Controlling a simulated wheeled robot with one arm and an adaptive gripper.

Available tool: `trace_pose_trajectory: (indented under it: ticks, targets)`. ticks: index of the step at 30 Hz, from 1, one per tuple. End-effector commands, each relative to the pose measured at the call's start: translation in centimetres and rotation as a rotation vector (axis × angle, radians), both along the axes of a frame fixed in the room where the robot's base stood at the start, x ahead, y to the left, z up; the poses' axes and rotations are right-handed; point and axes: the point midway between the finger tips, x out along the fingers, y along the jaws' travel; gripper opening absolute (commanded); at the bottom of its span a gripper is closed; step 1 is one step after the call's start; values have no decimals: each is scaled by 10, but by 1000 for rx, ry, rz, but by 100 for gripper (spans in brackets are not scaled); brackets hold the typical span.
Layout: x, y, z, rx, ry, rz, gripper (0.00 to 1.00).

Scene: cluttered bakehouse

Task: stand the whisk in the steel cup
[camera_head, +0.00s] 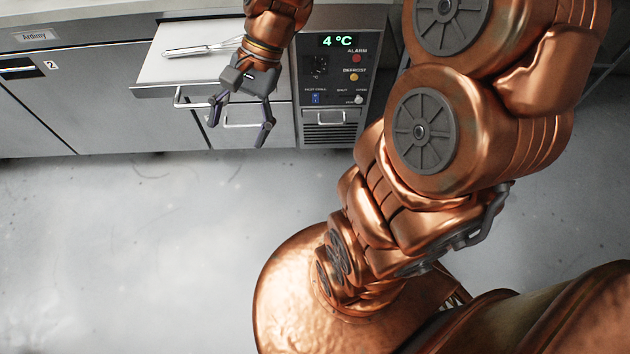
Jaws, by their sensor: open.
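The whisk (188,50) is a slim metal whisk lying flat on the white surface of what looks like a pulled-out drawer (165,72). Its handle points left, and its wire end is to the right, partly behind my arm. My gripper (238,131) is open and empty, with its two fingers pointing down in the picture. It appears in front of the drawer fronts, to the right of and below the whisk in the picture, apart from it. I do not see the steel cup in this view.
A steel counter unit (95,95) runs along the back with drawer fronts and handles. A control panel (336,85) reading 4 °C is right of the drawer. The grey floor (130,250) in front is clear. My arm covers much of the right side.

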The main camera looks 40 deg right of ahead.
Motion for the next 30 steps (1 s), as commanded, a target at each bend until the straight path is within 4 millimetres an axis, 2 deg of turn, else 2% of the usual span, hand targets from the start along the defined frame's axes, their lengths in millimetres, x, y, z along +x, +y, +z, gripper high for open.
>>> trace_pose_trajectory:
  ticks: [1, 6, 12, 15, 21, 30]
  targets:
    - [-18, 5, -1, -46, -27, 89, 79]
    - [-72, 4, -11, -176, -98, 381, 79]
    - [-125, -15, -20, -310, -159, 695, 79]
    - [-144, -26, -24, -353, -172, 811, 79]
    - [-161, -40, -27, -398, -182, 929, 79]
    - [-163, -41, -27, -401, -183, 941, 79]
